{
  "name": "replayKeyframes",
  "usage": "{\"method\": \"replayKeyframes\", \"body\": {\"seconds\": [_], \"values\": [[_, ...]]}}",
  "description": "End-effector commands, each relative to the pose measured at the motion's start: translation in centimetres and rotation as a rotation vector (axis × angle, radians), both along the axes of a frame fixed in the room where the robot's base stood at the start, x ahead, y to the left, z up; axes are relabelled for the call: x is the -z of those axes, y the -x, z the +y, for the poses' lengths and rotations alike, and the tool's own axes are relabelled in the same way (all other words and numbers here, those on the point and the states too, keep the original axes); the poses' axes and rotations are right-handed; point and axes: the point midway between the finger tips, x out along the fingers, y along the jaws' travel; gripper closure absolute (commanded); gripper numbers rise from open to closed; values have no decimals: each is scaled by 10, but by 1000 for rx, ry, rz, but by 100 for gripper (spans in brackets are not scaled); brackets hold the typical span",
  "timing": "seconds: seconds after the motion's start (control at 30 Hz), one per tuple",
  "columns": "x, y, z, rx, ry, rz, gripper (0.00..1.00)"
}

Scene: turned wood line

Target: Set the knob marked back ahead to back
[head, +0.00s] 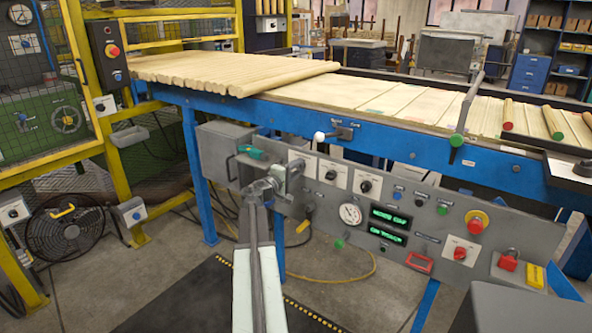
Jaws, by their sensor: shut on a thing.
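A grey control panel (405,210) hangs below the blue conveyor frame. My gripper (292,172) reaches up to the upper left of this panel. It is shut on a small rotary knob at a white plate (306,158), the leftmost of a row of such plates. My gripper hides most of this knob, so its pointer direction cannot be told. The lettering is too small to read, so I cannot confirm the back ahead marking. Two similar black knobs on white plates sit to the right, a middle one (330,175) and a right one (366,186).
A white-ended lever (320,137) sticks out above my gripper. A green-handled part (252,152) is close at left. Wooden rods (220,68) lie above.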

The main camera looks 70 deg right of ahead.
Motion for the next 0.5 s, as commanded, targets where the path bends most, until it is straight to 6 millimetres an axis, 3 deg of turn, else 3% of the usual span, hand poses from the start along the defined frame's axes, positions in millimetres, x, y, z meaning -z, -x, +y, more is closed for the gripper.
{"method": "replayKeyframes", "body": {"seconds": [0.5], "values": [[-2, -1, -1, -4, -35, 143, 100]]}}
